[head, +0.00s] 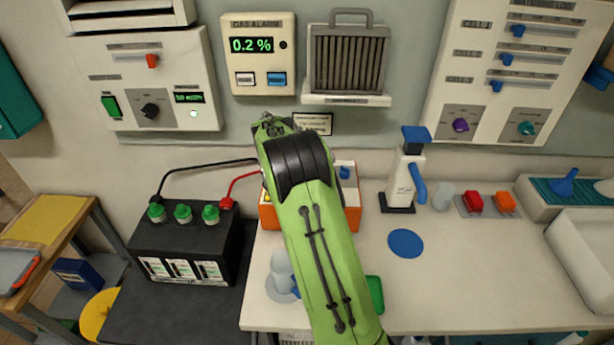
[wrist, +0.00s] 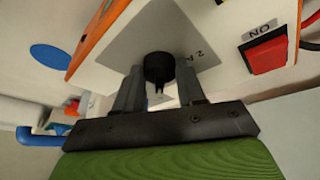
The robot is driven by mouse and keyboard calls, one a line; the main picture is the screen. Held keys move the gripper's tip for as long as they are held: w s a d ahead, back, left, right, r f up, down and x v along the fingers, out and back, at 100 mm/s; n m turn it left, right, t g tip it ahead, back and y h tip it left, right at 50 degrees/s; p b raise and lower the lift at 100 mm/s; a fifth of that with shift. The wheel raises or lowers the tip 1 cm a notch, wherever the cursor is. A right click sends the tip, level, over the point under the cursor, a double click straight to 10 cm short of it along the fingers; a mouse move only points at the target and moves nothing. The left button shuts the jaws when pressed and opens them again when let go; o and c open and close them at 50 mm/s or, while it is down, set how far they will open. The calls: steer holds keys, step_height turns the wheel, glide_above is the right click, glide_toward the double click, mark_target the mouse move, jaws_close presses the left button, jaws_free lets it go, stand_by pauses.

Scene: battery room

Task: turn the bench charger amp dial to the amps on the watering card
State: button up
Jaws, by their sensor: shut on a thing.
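The orange bench charger (head: 353,217) stands at the back of the bench, mostly hidden behind my green arm in the head view. In the wrist view, its black amp dial (wrist: 158,66) sits on a grey plate (wrist: 115,52), with a "2 A" mark beside it. My gripper (wrist: 159,80) has one finger on each side of the dial and is shut on it. The dial's pointer setting is unclear. The head view hides my gripper behind the arm. A small card (head: 313,123) is on the wall above; its text is too small to read, and I cannot tell if it is the watering card.
A red ON switch (wrist: 267,55) is close to the dial. Red and black leads run from the charger to a black battery (head: 180,240) at left. A white bottle (head: 280,268) is left of my arm, a blue-topped dispenser (head: 404,180) right. The right bench front is clear.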

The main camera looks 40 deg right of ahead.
steer(key=shift+w+m+g+p, duration=0.15)
steer(key=shift+m+g+p, duration=0.65)
steer(key=shift+m, duration=0.7)
steer(key=o, duration=0.8)
steer(key=shift+c, duration=0.2)
steer(key=p+v, duration=0.2)
steer(key=v, duration=1)
steer(key=shift+f, duration=0.15)
